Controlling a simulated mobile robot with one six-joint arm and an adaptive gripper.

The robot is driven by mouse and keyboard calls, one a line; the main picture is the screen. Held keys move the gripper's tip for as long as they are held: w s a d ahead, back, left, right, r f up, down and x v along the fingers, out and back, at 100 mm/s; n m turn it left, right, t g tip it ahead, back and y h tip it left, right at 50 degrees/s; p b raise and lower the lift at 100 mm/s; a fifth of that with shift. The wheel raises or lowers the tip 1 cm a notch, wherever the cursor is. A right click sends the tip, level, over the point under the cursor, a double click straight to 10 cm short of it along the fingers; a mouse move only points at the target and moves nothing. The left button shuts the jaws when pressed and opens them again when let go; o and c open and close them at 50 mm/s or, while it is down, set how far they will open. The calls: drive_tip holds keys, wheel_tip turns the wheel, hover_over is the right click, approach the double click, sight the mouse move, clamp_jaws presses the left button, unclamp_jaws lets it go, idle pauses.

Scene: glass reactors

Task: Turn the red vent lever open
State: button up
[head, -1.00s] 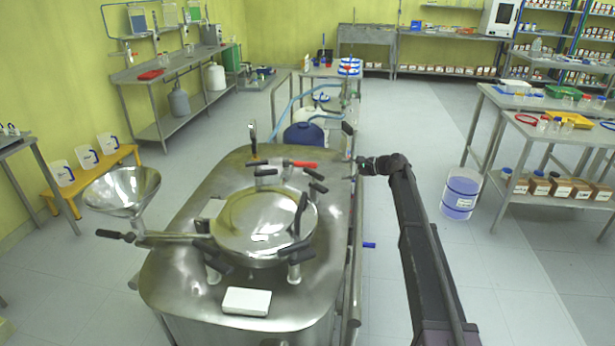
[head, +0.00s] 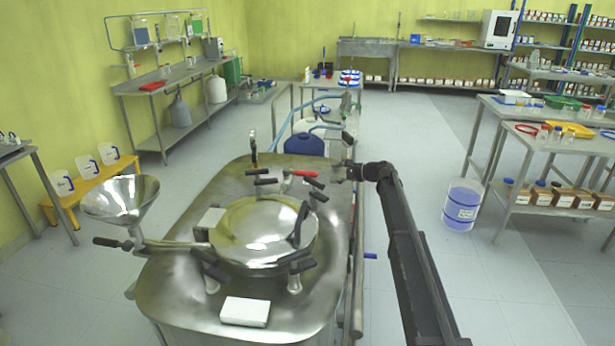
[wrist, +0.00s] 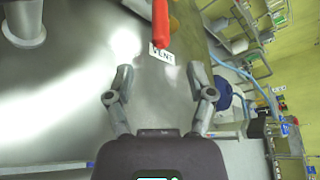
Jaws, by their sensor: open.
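The red vent lever (head: 304,173) sits on the steel reactor top, behind the round lid, in the head view. In the wrist view the red lever (wrist: 160,22) shows at the top, pointing down toward a white label reading VENT (wrist: 161,53). My gripper (wrist: 161,78) is open and empty, its two fingers spread on either side below the label in that view. The lever lies ahead of the fingertips, apart from them. In the head view my gripper (head: 342,172) is small at the reactor's right edge, to the right of the lever.
The round lid (head: 263,232) has several black-handled clamps around it. A steel funnel (head: 121,198) stands at the left. A white box (head: 245,311) lies on the near end of the reactor top. A side rail (head: 357,270) runs along its right edge.

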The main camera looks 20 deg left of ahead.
sight(309, 174)
drive_tip(key=b+x, duration=0.3)
drive_tip(key=x, duration=0.8)
drive_tip(key=shift+a, duration=0.25)
clamp_jaws()
drive_tip(key=shift+a, duration=0.1)
